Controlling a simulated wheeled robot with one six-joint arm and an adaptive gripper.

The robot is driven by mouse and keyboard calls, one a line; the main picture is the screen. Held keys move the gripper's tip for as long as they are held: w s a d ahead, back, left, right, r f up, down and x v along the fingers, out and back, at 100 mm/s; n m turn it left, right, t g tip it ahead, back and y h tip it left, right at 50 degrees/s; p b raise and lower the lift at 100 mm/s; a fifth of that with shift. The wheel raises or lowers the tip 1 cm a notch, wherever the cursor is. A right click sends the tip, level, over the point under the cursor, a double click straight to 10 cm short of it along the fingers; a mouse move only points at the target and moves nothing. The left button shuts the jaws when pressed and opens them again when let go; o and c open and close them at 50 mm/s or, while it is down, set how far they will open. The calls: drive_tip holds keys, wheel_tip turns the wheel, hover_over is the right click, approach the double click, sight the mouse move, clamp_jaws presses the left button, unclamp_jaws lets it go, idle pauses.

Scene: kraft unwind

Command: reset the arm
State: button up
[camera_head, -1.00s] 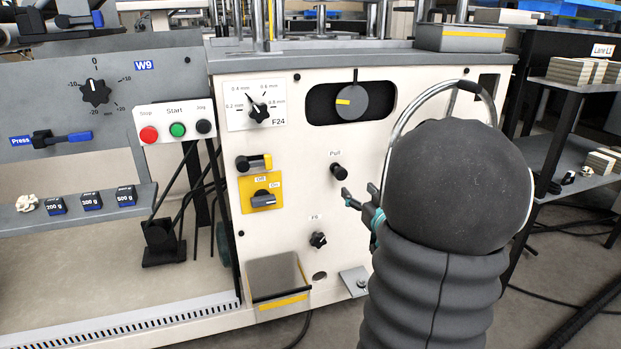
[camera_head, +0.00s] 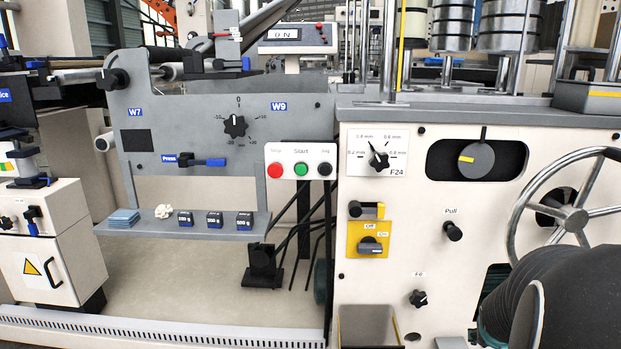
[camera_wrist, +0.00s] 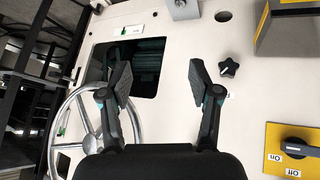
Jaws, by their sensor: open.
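My gripper (camera_wrist: 160,85) shows in the wrist view with its two dark fingers spread apart and nothing between them. Behind the fingers is the cream machine panel, with a dark rectangular opening (camera_wrist: 125,62) and a black star knob (camera_wrist: 229,67). In the head view my dark ribbed arm fills the lower right corner, in front of the panel, below and partly over the handwheel (camera_head: 566,217). The gripper's fingers do not show in the head view.
The handwheel also shows at left in the wrist view (camera_wrist: 88,125). The panel carries a Pull knob (camera_head: 453,231), a yellow switch plate (camera_head: 368,240) and a dial (camera_head: 378,160). A grey shelf (camera_head: 130,232) holds several weights.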

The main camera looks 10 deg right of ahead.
drive_tip(key=s+a+r+n+y+p, duration=0.1)
drive_tip(key=a+r, duration=0.4)
drive_tip(key=a, duration=0.5)
drive_tip(key=s+a+r+n+y+p, duration=0.2)
drive_tip(key=s+a+r+n, duration=0.1)
drive_tip(key=a, duration=0.8)
drive_tip(key=s+a+r+n+y+p, duration=0.2)
drive_tip(key=s+a+r, duration=0.2)
drive_tip(key=a+r, duration=0.3)
drive_tip(key=a, duration=0.4)
drive_tip(key=shift+s+r+t+y, duration=0.2)
drive_tip(key=shift+r+t+y, duration=0.1)
drive_tip(key=shift+r+t, duration=0.1)
